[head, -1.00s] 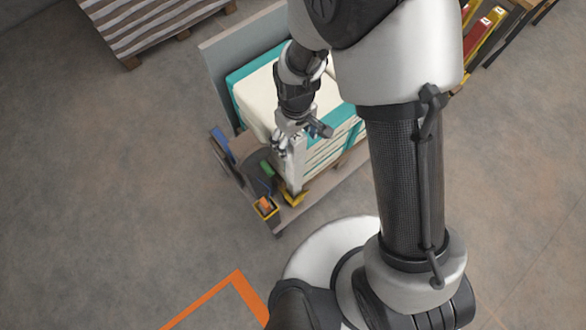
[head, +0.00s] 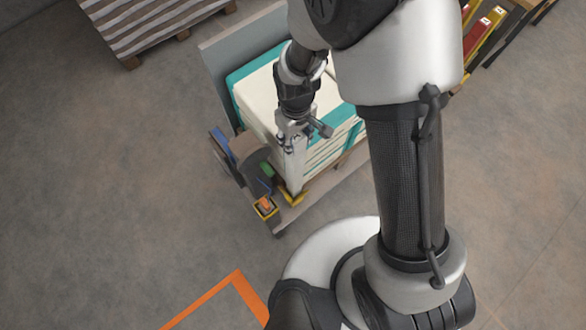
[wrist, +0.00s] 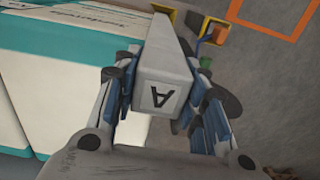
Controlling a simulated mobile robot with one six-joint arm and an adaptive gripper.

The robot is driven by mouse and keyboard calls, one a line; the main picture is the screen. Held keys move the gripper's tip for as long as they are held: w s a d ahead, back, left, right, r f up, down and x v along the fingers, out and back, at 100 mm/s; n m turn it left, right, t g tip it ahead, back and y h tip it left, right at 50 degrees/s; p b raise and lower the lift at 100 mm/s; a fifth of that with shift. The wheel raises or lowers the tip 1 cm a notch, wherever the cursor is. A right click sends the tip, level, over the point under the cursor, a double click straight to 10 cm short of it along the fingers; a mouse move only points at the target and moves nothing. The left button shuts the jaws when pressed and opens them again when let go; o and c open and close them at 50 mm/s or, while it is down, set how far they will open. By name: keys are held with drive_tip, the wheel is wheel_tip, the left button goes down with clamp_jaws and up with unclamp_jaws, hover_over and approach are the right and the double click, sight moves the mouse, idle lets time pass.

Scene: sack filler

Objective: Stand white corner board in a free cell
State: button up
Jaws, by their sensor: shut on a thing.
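The white corner board (head: 295,167) stands roughly upright below my gripper (head: 293,140) in the head view, beside the stacked sacks. In the wrist view my gripper (wrist: 163,88) is shut on the white corner board (wrist: 166,58), with blue pads on both sides of its end marked "A". The board's far end is at a yellow cell (wrist: 163,14), which also shows in the head view (head: 296,198). I cannot tell whether the foot is inside it. Another yellow-edged cell (head: 266,209) holds an orange thing.
Cream and teal sacks (head: 255,98) are stacked close behind the board. A green thing (head: 267,170) and a blue thing (head: 221,140) are on the cart's left part. An orange floor line (head: 237,277) lies in front.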

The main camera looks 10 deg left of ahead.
idle(0.4)
wheel_tip(320, 180, up, 19)
drive_tip(key=p, duration=1.4)
drive_tip(key=shift+f, duration=0.2)
